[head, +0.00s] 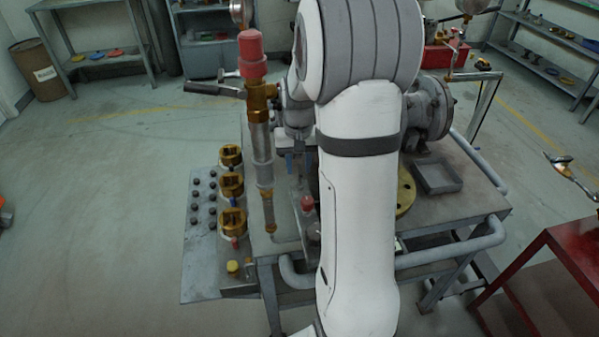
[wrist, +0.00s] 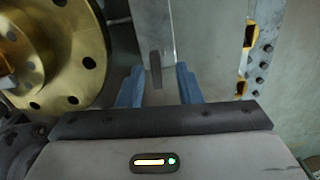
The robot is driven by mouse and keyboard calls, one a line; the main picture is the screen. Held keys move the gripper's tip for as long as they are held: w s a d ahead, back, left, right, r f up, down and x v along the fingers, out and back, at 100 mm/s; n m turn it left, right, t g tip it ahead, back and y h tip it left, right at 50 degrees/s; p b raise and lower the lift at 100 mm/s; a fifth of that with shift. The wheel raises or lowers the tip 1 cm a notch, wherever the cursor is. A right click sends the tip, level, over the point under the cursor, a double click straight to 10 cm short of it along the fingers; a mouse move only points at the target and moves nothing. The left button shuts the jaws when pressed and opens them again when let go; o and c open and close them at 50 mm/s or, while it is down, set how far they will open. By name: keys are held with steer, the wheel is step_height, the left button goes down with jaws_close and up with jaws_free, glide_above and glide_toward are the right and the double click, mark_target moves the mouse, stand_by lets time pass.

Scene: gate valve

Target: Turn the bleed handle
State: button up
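In the wrist view my gripper (wrist: 158,87) is open, its two blue fingers apart. A narrow dark upright bar (wrist: 155,68) shows between the fingertips, with visible space on both sides; I cannot tell how deep it lies, or whether it is the bleed handle. In the head view my gripper (head: 299,163) points down over the bench, left of my white arm, partly hidden. A grey lever (head: 213,89) sticks out left from the brass valve body (head: 262,95) under a red cap. A small red knob (head: 307,203) stands below my gripper.
A brass flange (wrist: 65,50) is close on the left in the wrist view. Several brass fittings (head: 231,185) and a studded plate (head: 200,235) line the bench's left side. A grey tray (head: 437,177) lies right. Floor at left is clear.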

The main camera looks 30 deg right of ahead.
mark_target(300, 169)
steer(key=shift+s+d+f, duration=0.1)
steer(key=shift+d+f, duration=0.05)
steer(key=shift+f, duration=1.7)
jaws_close()
